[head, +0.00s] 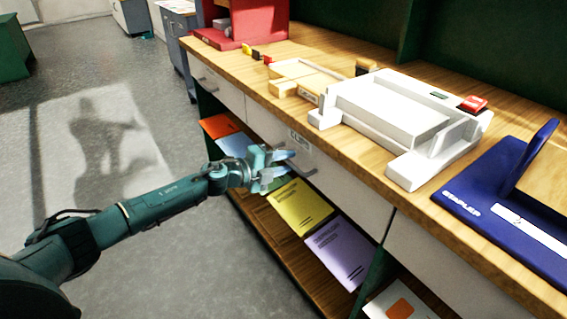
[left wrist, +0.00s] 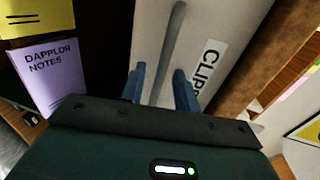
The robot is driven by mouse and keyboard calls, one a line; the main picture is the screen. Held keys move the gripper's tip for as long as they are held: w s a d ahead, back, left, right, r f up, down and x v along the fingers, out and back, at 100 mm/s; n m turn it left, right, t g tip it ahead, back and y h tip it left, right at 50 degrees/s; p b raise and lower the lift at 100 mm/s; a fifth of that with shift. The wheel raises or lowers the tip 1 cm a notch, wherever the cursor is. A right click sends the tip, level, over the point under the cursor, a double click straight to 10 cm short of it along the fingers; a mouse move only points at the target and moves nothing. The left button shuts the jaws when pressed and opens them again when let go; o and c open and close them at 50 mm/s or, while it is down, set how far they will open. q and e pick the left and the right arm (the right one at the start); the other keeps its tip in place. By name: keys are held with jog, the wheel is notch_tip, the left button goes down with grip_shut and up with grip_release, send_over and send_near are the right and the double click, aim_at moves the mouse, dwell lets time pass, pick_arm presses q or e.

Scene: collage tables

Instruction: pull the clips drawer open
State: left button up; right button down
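The clips drawer (head: 345,190) is a white drawer front under the wooden counter in the head view, flush with its neighbours. Its CLIPS label (left wrist: 208,68) and long grey bar handle (left wrist: 172,40) show in the left wrist view. My left gripper (head: 283,166) is in front of the drawer, and it also shows in the left wrist view (left wrist: 160,88). Its two blue fingers are apart, one on each side of the handle's line. I cannot tell whether they touch the handle. My right gripper is not in view.
A yellow booklet (head: 298,206) and a purple booklet (head: 341,250) lie on the open shelf below. The grey floor (head: 190,260) at left is clear.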

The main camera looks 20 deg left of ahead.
pick_arm(q)
grip_shut()
dwell(0.6)
